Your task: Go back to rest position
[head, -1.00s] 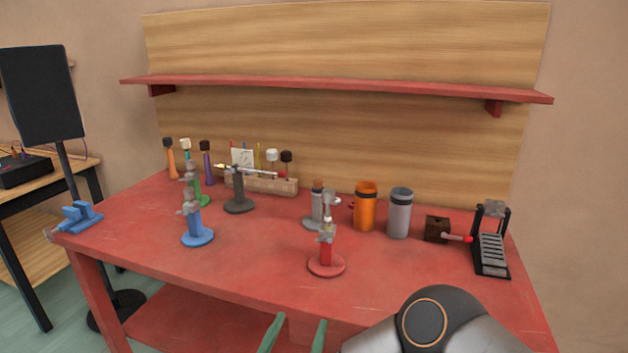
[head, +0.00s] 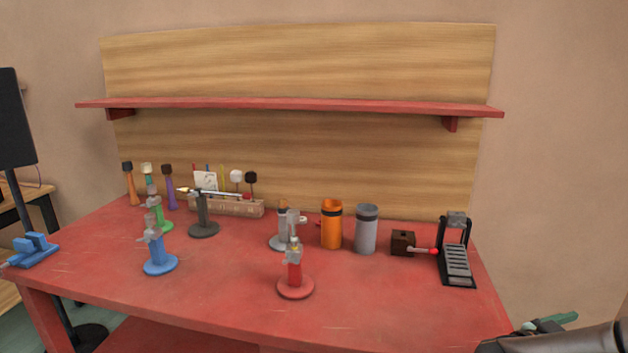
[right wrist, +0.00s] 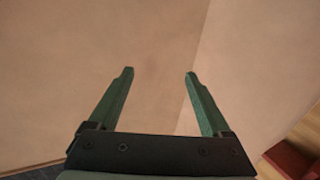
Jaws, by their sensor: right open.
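My right gripper (right wrist: 160,75) is open and empty in the right wrist view, its two green fingers spread in front of bare wall. In the head view it shows as a green finger (head: 552,322) at the lower right, just right of the table's right edge and clear of the table. My left gripper is in neither view.
A red table (head: 215,300) holds blue (head: 160,262), red (head: 295,285) and green stands, an orange cup (head: 331,225), a grey cup (head: 366,230), a brown box (head: 402,243) and a black rack (head: 457,262). A red shelf (head: 290,105) runs behind. The table's front middle is clear.

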